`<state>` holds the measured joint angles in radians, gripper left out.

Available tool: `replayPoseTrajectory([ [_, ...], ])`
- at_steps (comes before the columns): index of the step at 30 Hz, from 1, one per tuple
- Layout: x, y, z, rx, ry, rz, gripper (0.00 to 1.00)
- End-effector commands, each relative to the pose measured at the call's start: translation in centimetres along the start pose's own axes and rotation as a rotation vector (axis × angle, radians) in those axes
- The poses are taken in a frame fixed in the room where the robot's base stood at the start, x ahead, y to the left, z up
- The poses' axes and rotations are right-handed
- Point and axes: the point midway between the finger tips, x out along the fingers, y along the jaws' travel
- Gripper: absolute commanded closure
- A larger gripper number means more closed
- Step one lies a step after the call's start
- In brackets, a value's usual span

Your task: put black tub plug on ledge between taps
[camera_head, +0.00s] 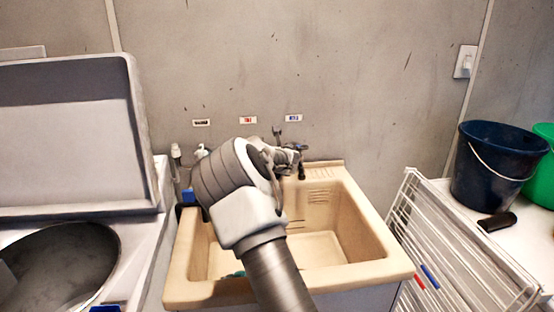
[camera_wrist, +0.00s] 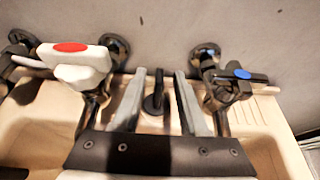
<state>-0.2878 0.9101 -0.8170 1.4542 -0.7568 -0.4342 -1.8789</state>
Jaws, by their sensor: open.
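In the wrist view, my gripper (camera_wrist: 160,76) is open and points at the ledge (camera_wrist: 262,90) at the back of the tub. The black tub plug (camera_wrist: 153,104) is on the ledge between the two fingers, with a thin dark part standing up from it. I cannot tell whether a finger touches it. The tap with a white handle and red mark (camera_wrist: 78,62) is on the left. The dark tap with a blue mark (camera_wrist: 240,80) is on the right. In the head view, my arm hides the plug and most of the taps.
A white drying rack (camera_head: 450,250) and a dark blue bucket (camera_head: 495,165) are on the right. The wall is close behind.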

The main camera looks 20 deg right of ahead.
Motion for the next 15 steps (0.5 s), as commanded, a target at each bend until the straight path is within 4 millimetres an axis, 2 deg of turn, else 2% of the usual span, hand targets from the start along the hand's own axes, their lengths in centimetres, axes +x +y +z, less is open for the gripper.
replayPoseTrajectory([
  [7, -3.8, 0.1, 0.1, 0.001, -0.001, 0.001, 0.57],
  [15, -5.7, 0.0, 0.0, -0.001, 0.000, 0.001, 0.57],
])
